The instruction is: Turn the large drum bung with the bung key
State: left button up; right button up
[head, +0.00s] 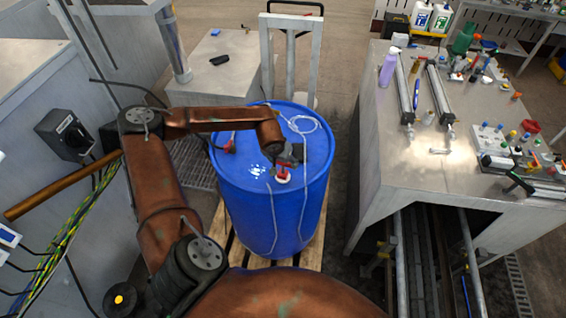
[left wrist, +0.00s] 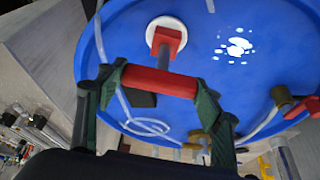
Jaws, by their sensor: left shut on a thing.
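The blue drum (head: 250,205) stands upright on a wooden pallet. Its top also fills much of the left wrist view (left wrist: 270,60). The large bung (head: 283,178) is a white ring near the drum's front right rim; it also shows in the left wrist view (left wrist: 150,34). My left gripper (head: 287,160) is above the bung, its green fingers shut on the red crossbar of the bung key (left wrist: 160,83). The key's grey shaft runs to a red block over the bung. I cannot tell how deep it sits. My right gripper is not in view.
A clear hose (head: 272,215) lies over the drum top and down its front. A brass fitting with a red handle (left wrist: 300,107) is on the drum top. A metal workbench (head: 400,170) with tools stands at the right. A grey box (head: 215,85) stands behind the drum.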

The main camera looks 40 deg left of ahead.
pick_arm(q)
jog(key=shift+w+r, duration=0.2)
jog(key=shift+r, duration=0.3)
jog(key=shift+s+r+p, duration=0.15)
jog(key=shift+r+p, duration=0.4)
jog(key=shift+r, duration=0.2)
jog(key=shift+r+p, duration=0.65)
jog(key=shift+r, duration=0.4)
jog(key=shift+f, duration=0.1)
